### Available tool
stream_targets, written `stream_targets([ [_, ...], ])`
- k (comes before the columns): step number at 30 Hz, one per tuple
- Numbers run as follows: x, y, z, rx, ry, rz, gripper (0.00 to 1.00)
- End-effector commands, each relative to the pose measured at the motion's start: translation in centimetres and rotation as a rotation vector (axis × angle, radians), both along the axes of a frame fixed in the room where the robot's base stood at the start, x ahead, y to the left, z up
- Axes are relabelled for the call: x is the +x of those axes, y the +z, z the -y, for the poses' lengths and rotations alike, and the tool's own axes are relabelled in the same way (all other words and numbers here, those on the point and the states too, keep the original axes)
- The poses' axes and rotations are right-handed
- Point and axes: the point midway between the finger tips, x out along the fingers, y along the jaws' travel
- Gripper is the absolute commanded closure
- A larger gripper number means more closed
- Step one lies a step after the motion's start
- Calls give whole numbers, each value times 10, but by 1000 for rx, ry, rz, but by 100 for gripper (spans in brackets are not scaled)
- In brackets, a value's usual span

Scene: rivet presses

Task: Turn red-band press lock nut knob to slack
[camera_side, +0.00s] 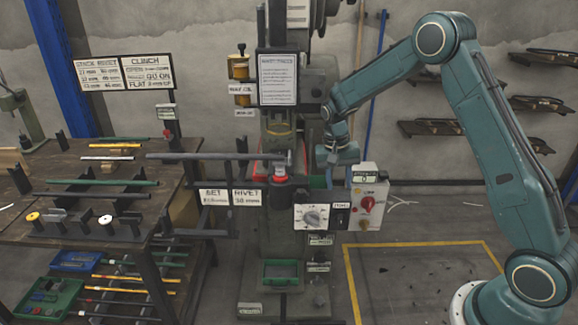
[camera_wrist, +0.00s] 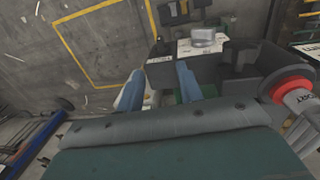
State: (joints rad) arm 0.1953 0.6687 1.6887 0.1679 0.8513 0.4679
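The press (camera_side: 277,225) stands in the middle of the side view, with a red band (camera_side: 262,168) partly hidden at its work level. A pale round knob (camera_side: 312,217) sits on a white dial plate on its front. I cannot read its markings or setting. A silver knob on a white plate shows in the wrist view (camera_wrist: 203,37), beyond the fingertips and right of them. My gripper (camera_side: 339,172) is right of the press head, above the dial plate. In the wrist view its two blue fingers (camera_wrist: 158,80) are apart, with no held object visible between them.
A grey box with a red knob (camera_side: 367,203) stands right of the dial plate, below my gripper. A long dark bar (camera_side: 200,156) reaches left from the press. A cluttered workbench (camera_side: 50,160) is at left. Yellow-lined floor (camera_side: 420,285) is open at right.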

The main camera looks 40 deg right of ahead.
Motion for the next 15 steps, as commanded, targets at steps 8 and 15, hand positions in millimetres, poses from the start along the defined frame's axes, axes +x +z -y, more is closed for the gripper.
stream_targets([
  [8,0,1,0,0,0,0,64],
  [15,-2,-1,-5,-16,0,14,64],
])
